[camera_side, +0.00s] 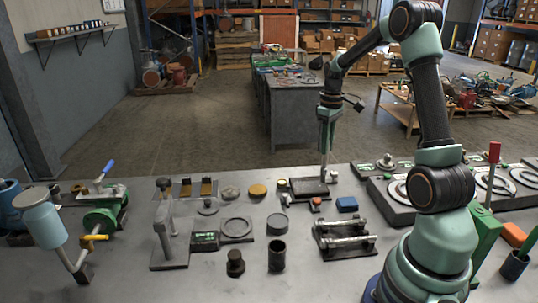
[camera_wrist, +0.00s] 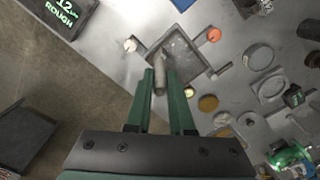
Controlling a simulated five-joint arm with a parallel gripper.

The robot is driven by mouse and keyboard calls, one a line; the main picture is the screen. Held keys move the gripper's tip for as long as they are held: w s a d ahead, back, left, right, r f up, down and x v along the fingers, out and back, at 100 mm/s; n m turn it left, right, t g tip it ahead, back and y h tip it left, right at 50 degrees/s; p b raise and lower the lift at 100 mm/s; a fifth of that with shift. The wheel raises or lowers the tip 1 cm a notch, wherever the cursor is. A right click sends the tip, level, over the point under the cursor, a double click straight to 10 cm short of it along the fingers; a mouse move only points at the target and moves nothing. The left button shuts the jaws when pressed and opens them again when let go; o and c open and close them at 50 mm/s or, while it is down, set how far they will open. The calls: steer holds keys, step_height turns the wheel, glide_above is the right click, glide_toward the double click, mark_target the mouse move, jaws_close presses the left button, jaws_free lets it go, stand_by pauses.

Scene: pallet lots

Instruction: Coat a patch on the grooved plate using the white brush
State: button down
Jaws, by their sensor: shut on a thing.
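My gripper (camera_side: 325,148) points straight down over the table in the side view. In the wrist view its two green fingers (camera_wrist: 164,98) are shut on a pale, narrow piece, which appears to be the white brush (camera_wrist: 174,56). The brush's far end lies over a dark-edged square plate (camera_wrist: 203,64). In the side view this dark plate (camera_side: 309,191) lies flat beneath my gripper. I cannot make out grooves on it, nor tell whether the brush touches it. Flat plates with pale rings (camera_side: 492,185) also lie at the right.
A blue block (camera_side: 347,204) and a small orange-red piece (camera_side: 316,201) lie near the dark plate. A black rail fixture (camera_side: 345,238) stands in front. A dark cup (camera_side: 276,255) and a grey upright stand (camera_side: 168,240) are to the left.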

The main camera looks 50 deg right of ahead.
steer(key=shift+w+a, duration=3.2)
steer(key=shift+w, duration=1.1)
step_height(320, 180, up, 8)
steer(key=shift+s, duration=0.1)
